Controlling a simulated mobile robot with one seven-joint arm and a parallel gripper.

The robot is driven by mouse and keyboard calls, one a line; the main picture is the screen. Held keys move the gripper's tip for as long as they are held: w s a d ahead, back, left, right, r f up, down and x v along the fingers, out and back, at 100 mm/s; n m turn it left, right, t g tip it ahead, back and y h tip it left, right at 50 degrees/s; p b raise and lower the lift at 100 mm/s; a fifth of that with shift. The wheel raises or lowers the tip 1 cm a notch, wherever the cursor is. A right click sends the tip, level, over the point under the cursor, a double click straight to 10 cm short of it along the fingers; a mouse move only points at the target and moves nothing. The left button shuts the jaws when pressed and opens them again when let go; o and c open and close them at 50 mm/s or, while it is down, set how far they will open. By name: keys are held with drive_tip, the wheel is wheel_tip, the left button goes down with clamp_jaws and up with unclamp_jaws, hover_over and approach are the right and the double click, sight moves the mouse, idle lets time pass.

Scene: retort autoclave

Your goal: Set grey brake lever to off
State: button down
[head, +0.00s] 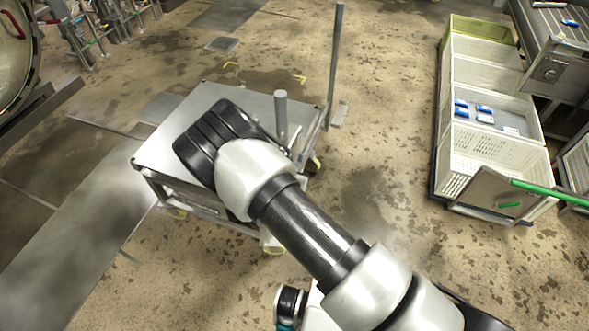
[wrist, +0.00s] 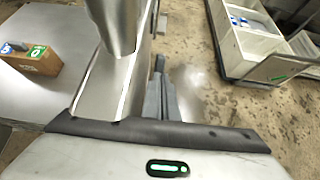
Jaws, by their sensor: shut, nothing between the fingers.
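The cart (head: 170,145) has a flat metal top and two grey uprights at its right side. The near upright (head: 281,118) stands beside my wrist; a thick grey post (wrist: 113,25) also looms close in the wrist view. A small grey flat piece (head: 340,115) sticks out near the foot of the far upright (head: 335,60). It may be the brake lever, but I cannot tell, nor can I read its setting. My gripper (wrist: 159,66) is shut and empty, just right of the cart's edge in the wrist view. In the head view my wrist hides it.
A carton (wrist: 30,58) with green and blue labels sits on the cart top. White crates (head: 490,150) stand in a row at the right, with a green bar (head: 550,192) nearby. Open stained floor lies between cart and crates. A round vessel (head: 14,55) is at the upper left.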

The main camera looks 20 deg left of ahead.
drive_tip(key=shift+w+f, duration=0.15)
drive_tip(key=shift+w, duration=0.5)
drive_tip(key=shift+s+a+r, duration=0.1)
drive_tip(key=shift+s+r, duration=0.25)
drive_tip(key=shift+r, duration=0.15)
drive_tip(key=r+v, duration=0.1)
drive_tip(key=v, duration=1.2)
drive_tip(key=shift+w, duration=0.35)
